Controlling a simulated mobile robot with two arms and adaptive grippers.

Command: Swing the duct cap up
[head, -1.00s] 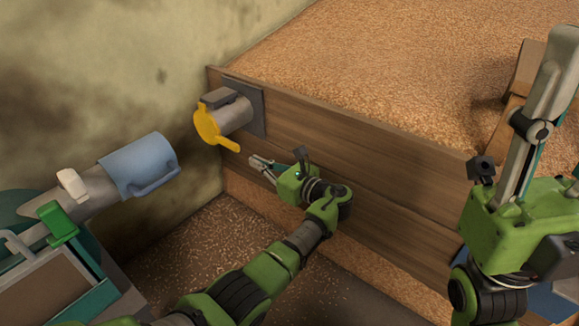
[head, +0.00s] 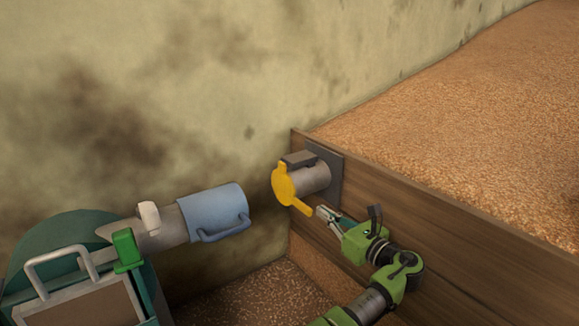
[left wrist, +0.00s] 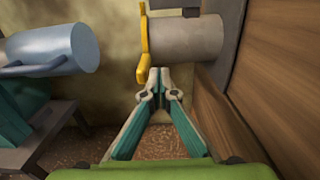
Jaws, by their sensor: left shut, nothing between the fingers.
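The yellow duct cap (head: 283,184) covers the end of a short grey duct (head: 313,178) fixed to the wooden wall. Its tab (head: 301,207) points down and to the right. My left gripper (head: 321,211) is shut and empty, with its tips close to the tab's end. In the left wrist view, the cap (left wrist: 144,45) hangs edge-on at the duct's left end, and the shut fingertips (left wrist: 160,72) are just below and to the right of its lower end. I cannot tell whether they touch. My right gripper is out of view.
A blue sleeve (head: 214,211) on a grey pipe points at the cap from the left, with a gap between them. It joins a green machine (head: 75,245). The plank wall (head: 460,235) holds back a heap of grain (head: 470,120). A stained wall (head: 150,100) stands behind.

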